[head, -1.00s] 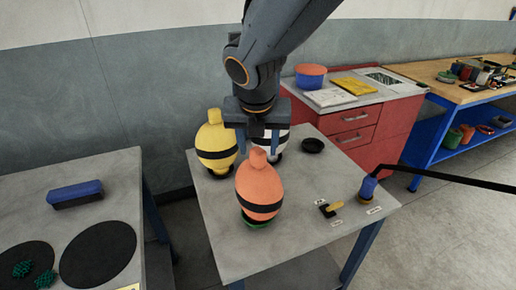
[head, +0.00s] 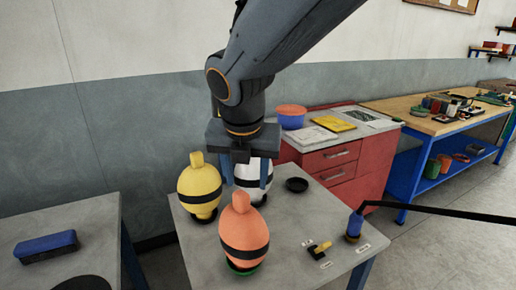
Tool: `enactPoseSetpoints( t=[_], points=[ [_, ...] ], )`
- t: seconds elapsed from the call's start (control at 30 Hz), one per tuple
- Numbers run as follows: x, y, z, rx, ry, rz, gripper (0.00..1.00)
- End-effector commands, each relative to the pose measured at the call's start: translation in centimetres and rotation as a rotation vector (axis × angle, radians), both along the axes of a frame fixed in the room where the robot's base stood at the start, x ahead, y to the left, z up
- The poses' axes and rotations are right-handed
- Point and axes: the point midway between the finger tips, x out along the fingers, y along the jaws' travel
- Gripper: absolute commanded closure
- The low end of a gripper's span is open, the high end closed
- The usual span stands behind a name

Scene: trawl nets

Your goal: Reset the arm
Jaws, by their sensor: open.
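My gripper (head: 245,183) hangs from the dark arm in the head view, fingers pointing down over the grey table (head: 290,215). It is open, with one finger on each side of the white float (head: 252,172) as seen from here; I cannot tell whether it touches it. The white float has black bands and is partly hidden by the gripper and the orange float. The orange float (head: 244,230) with a black band stands in front on a green base. The yellow float (head: 199,185) with a black band stands to the left.
A black dish (head: 297,185), a small yellow-and-black item (head: 319,249) and a blue tool (head: 354,225) are on the table's right. A red cabinet (head: 335,168) stands behind right. A second table (head: 70,220) with a blue brush (head: 47,246) is left, across a gap.

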Motion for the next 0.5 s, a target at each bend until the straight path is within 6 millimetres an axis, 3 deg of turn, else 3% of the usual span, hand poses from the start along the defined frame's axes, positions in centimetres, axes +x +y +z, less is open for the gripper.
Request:
enactPoseSetpoints(
  t=[0.27, 0.5],
  points=[
    [0.4, -8.7, -4.8, 0.236, 0.096, -0.804, 0.53],
    [-1.0, -16.1, -8.7, 0.444, 0.139, -1.596, 0.53]
  ],
)
